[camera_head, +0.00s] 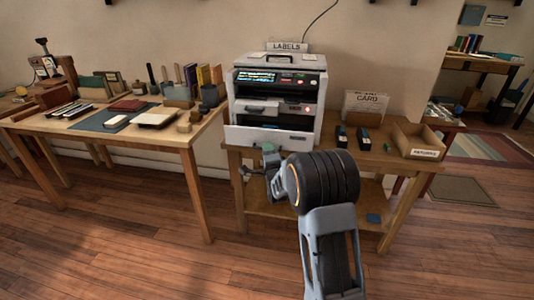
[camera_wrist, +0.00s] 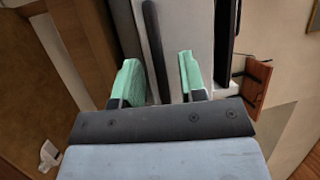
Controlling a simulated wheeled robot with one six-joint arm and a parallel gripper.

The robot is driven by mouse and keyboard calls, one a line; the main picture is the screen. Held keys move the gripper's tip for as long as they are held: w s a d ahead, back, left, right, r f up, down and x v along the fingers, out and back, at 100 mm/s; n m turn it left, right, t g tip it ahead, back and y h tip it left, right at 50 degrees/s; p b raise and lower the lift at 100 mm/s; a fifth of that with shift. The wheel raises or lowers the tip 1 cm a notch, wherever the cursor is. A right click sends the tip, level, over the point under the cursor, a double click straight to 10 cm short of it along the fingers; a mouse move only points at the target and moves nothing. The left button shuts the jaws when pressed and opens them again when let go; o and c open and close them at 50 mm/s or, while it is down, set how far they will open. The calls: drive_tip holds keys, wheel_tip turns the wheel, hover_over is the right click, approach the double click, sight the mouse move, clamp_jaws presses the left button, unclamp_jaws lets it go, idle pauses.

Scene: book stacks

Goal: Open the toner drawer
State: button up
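The label printer (camera_head: 277,90) is a light grey machine with a lit display, standing on the small wooden table. Its front has a middle drawer with a handle (camera_head: 262,108) and a wide pale lower panel (camera_head: 285,136). No toner label is readable, so I cannot tell which one is the toner drawer. My gripper (camera_head: 265,160) is low in front of the printer, partly hidden by my wrist. In the wrist view, my gripper (camera_wrist: 160,78) has its green fingertips apart. A black bar (camera_wrist: 156,50) on a pale panel (camera_wrist: 178,25) shows between them, with gaps on both sides.
The small table (camera_head: 235,162) also holds two dark cartridges (camera_head: 352,137), a card sign (camera_head: 365,106) and an open wooden box (camera_head: 418,141). A long table (camera_head: 150,138) with books and tools stands at left. The wooden floor (camera_head: 110,245) in front is clear.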

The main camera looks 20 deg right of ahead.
drive_tip(key=p+v, duration=0.1)
drive_tip(key=v, duration=1.2)
drive_tip(key=shift+s, duration=0.4)
drive_tip(key=s+a+r+n+g+y+p, duration=0.1)
drive_tip(key=s+a+r+n+g+p, duration=0.1)
drive_tip(key=r+n+g+p, duration=0.45)
drive_tip(key=s+a+r+n+g+y+p, duration=0.1)
drive_tip(key=s+a+r+n+g+p, duration=0.15)
drive_tip(key=r+p, duration=0.8)
drive_tip(key=s+a+r+n+g+p, duration=0.1)
drive_tip(key=s+r+n+g+p, duration=0.2)
drive_tip(key=s+r+n+p, duration=0.2)
drive_tip(key=s+a+r+n+g+p, duration=0.1)
drive_tip(key=s+r+n+g+p, duration=0.3)
drive_tip(key=s+r, duration=0.3)
drive_tip(key=s+p, duration=0.1)
drive_tip(key=s, duration=0.4)
drive_tip(key=shift+r+n, duration=0.3)
drive_tip(key=shift+n, duration=0.1)
